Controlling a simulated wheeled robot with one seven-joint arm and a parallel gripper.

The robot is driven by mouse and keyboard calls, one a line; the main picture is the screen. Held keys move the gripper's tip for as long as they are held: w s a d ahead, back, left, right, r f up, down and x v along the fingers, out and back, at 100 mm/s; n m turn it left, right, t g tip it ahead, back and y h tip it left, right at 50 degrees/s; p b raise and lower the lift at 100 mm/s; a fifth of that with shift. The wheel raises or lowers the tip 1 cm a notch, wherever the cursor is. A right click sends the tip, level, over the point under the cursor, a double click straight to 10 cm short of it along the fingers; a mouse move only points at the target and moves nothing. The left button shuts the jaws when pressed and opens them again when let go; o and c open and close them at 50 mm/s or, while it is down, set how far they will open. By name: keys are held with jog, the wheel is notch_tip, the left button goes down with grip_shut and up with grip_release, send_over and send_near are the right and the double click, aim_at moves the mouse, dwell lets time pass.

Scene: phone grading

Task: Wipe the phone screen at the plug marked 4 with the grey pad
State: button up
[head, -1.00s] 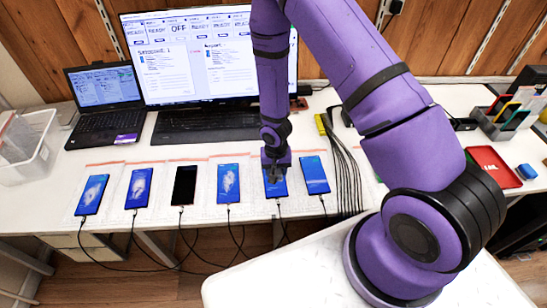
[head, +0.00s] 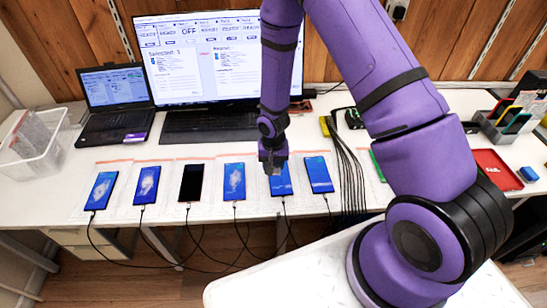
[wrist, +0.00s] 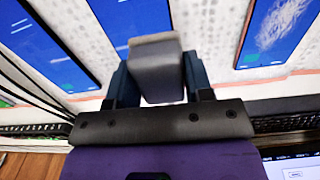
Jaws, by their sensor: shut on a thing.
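My gripper (head: 272,160) is shut on a grey pad, which shows between its dark fingers in the wrist view (wrist: 157,78). It hangs over the upper part of the fifth phone from the left (head: 282,184); that phone lies behind the pad in the wrist view (wrist: 138,18). I cannot tell whether the pad touches it. The fourth phone (head: 234,183), with a whitish smear on its blue screen, lies to its left; the smear shows clearly in the wrist view (wrist: 276,28). The sixth phone (head: 318,175) lies to its right. I cannot read the plug numbers.
Three more phones lie leftward, the third (head: 191,183) with a dark screen. Cables run from the phones over the table's front edge. A monitor (head: 215,75) and laptop (head: 112,90) stand behind. A clear bin (head: 40,150) is at left, a red tray (head: 495,168) at right.

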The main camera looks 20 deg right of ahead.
jog(key=shift+r, duration=2.55)
